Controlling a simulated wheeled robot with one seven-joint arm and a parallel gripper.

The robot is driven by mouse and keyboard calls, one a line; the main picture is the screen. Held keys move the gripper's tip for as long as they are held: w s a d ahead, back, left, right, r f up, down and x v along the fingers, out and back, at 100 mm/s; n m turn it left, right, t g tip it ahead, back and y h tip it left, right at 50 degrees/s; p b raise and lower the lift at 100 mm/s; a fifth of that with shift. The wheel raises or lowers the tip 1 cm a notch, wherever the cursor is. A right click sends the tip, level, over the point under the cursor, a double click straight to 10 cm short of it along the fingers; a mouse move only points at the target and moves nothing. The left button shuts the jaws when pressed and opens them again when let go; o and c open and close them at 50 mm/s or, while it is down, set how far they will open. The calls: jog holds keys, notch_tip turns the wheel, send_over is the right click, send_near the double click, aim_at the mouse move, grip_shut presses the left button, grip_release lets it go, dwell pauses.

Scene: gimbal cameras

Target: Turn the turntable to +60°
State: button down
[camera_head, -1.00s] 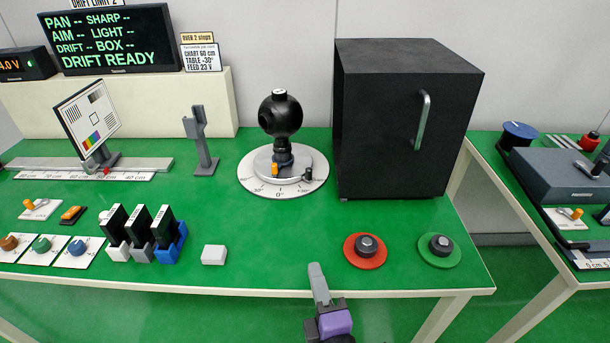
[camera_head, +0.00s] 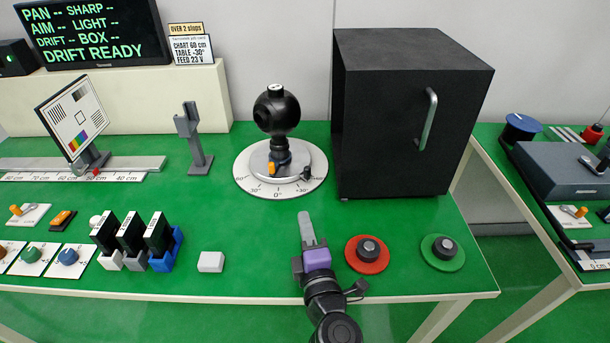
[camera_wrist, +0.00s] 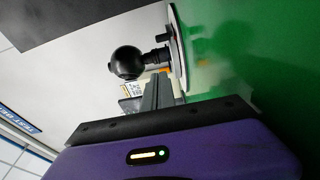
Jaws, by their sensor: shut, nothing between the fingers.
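The turntable (camera_head: 246,178) is a white dial with a grey rotating plate, standing at the back middle of the green table. Its scale shows 0° at the front, with 30° and 60° marks to either side. A black ball-shaped gimbal camera (camera_head: 277,112) stands on the plate. An orange knob (camera_head: 271,168) and a dark knob (camera_head: 307,173) sit at the plate's front edge. My gripper (camera_head: 306,222) is shut and empty, in front of the dial and apart from it. In the wrist view, the gripper (camera_wrist: 158,90) points toward the turntable (camera_wrist: 179,50) and ball camera (camera_wrist: 127,62).
A black cabinet (camera_head: 390,120) stands right of the turntable. A white block (camera_head: 211,262) and several black cards (camera_head: 131,234) are left. A grey post (camera_head: 196,145) stands left of the dial.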

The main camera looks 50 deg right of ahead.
jog(key=p+x, duration=0.2)
jog(key=x, duration=0.9)
jog(key=shift+w+d+r, duration=0.15)
jog(key=shift+w+d, duration=0.15)
jog(key=shift+d+p, duration=0.35)
jog(key=shift+d, duration=1.55)
jog(key=shift+d, duration=0.1)
jog(key=shift+s+d, duration=0.2)
jog(key=shift+d, duration=0.65)
jog(key=shift+s+d, duration=0.2)
jog(key=shift+d, duration=0.7)
